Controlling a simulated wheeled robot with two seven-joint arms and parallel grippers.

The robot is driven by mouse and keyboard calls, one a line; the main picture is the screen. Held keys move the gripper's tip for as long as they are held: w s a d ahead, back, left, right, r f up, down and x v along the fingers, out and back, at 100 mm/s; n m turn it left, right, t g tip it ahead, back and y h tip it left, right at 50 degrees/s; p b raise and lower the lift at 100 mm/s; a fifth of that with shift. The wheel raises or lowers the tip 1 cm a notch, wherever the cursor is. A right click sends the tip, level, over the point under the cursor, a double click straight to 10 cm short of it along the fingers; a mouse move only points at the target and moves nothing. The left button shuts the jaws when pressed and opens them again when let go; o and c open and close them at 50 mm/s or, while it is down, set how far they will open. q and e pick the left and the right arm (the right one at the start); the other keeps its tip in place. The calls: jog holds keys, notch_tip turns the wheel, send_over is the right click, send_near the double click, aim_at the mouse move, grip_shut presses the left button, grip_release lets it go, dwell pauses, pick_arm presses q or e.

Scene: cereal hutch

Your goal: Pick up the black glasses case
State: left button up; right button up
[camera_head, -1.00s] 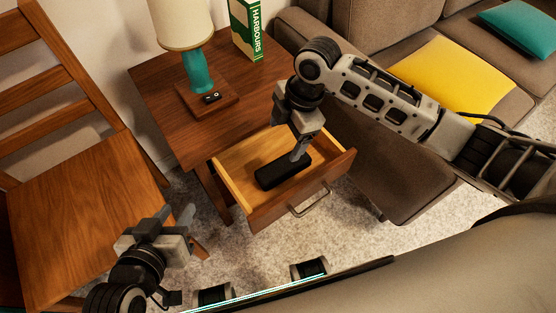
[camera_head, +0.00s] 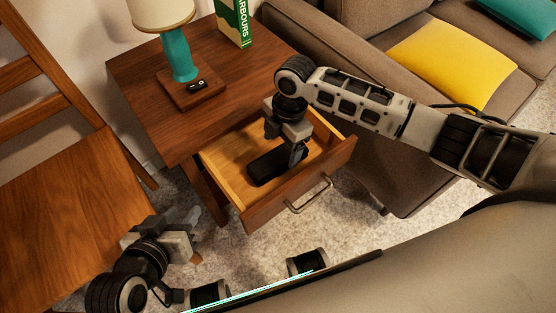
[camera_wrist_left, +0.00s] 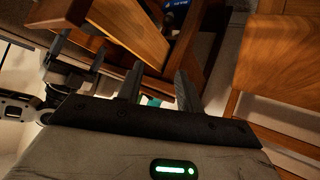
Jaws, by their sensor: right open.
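The black glasses case (camera_head: 264,170) lies flat in the open drawer (camera_head: 222,171) of the wooden side table. My right gripper (camera_head: 296,158) points down into the drawer at the right part of the case. It is open; whether its fingers straddle or touch the case cannot be told, as the gripper hides part of it. My left gripper (camera_head: 194,226) is empty, low in front of the table and away from the case. In the left wrist view its two fingers (camera_wrist_left: 157,88) stand apart.
The side table (camera_head: 190,125) holds a lamp with a teal stem (camera_head: 179,57) and a green and white book (camera_head: 235,22). A wooden chair (camera_head: 60,215) stands left. A brown sofa (camera_head: 365,40) with a yellow cushion (camera_head: 451,62) is right. The drawer front has a metal handle (camera_head: 310,196).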

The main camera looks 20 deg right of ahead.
aim_at(278, 157)
jog(key=f, duration=0.1)
jog(key=f+b, duration=0.1)
jog(key=f, duration=0.2)
jog(key=shift+s+a+b, duration=0.25)
jog(key=shift+a+b, duration=0.05)
jog(key=shift+a, duration=0.1)
jog(key=shift+f, duration=0.4)
jog(key=c, duration=1.1)
pick_arm(q)
jog(key=shift+w+d+f, duration=0.2)
jog(key=shift+w+d, duration=0.05)
jog(key=shift+d, duration=0.1)
pick_arm(e)
jog(key=shift+r, duration=0.1)
